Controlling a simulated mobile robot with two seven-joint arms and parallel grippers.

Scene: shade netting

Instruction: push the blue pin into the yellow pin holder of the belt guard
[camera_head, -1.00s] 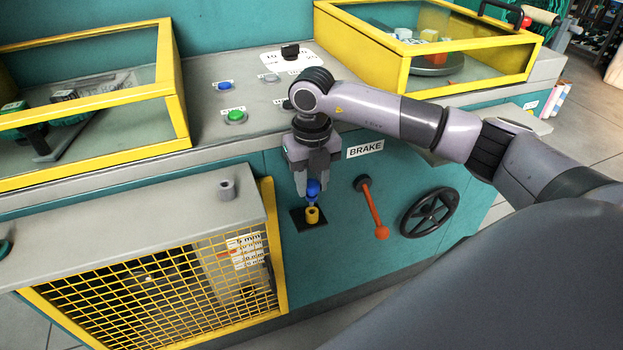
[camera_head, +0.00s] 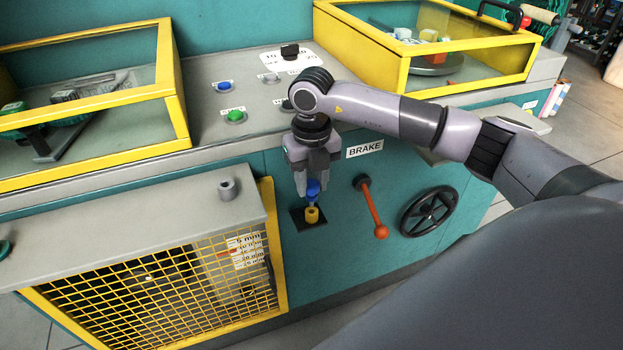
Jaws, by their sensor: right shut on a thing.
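My right gripper (camera_head: 312,182) points down in front of the teal machine front and is shut on the blue pin (camera_head: 313,191). The pin is upright, and its blue head shows just below the fingers. The yellow pin holder (camera_head: 312,215) sits on a small black plate directly under the pin. The pin's lower end is at the holder's mouth; I cannot tell how deep it is in. The belt guard (camera_head: 150,285), with yellow mesh and a grey top, is to the left of the holder. My left gripper is not in view.
An orange brake lever (camera_head: 372,208) and a black handwheel (camera_head: 430,211) are to the right of the holder. A grey knob (camera_head: 227,188) stands on the guard's top. Green (camera_head: 236,115) and blue buttons are on the panel above. Yellow-framed covers flank the panel.

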